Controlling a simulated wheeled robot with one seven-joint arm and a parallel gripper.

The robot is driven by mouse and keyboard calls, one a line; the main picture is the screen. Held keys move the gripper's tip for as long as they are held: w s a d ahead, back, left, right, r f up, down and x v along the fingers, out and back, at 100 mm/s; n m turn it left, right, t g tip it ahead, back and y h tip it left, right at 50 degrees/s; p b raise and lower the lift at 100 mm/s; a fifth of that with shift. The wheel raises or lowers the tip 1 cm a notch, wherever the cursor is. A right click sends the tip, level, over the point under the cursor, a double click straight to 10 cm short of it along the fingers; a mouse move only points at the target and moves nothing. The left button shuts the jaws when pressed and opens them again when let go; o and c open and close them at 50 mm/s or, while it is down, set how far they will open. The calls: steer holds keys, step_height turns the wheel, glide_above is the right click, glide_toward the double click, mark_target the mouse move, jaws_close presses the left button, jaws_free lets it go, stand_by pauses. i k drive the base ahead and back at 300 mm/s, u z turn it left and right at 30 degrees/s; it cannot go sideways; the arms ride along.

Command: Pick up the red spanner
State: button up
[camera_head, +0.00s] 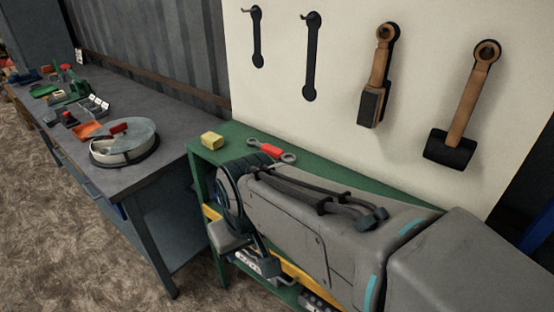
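The red spanner (271,150) lies flat on the green workbench (228,134), near the wall. It has a red middle and grey metal ends. My grey arm reaches in from the lower right and covers much of the bench just in front of the spanner. What seems to be my gripper (240,244) hangs at the arm's left end, below and left of the spanner and apart from it. Its fingers do not show clearly, so I cannot tell whether it is open or shut.
A yellow block (212,140) sits left of the spanner. Two dark spanners and two wooden-handled hammers (462,105) hang on the white board behind. A grey table (150,178) at left holds a round metal container (125,148) and clutter. Floor at lower left is clear.

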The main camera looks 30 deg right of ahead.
mark_target(289, 158)
steer(key=z, duration=0.65)
steer(key=i, duration=0.6)
steer(key=z, duration=0.2)
steer(key=k, duration=1.3)
steer(key=u, duration=0.95)
steer(key=i, duration=1.25)
steer(key=z, duration=0.7)
steer(key=i, duration=0.55)
steer(key=z, duration=0.6)
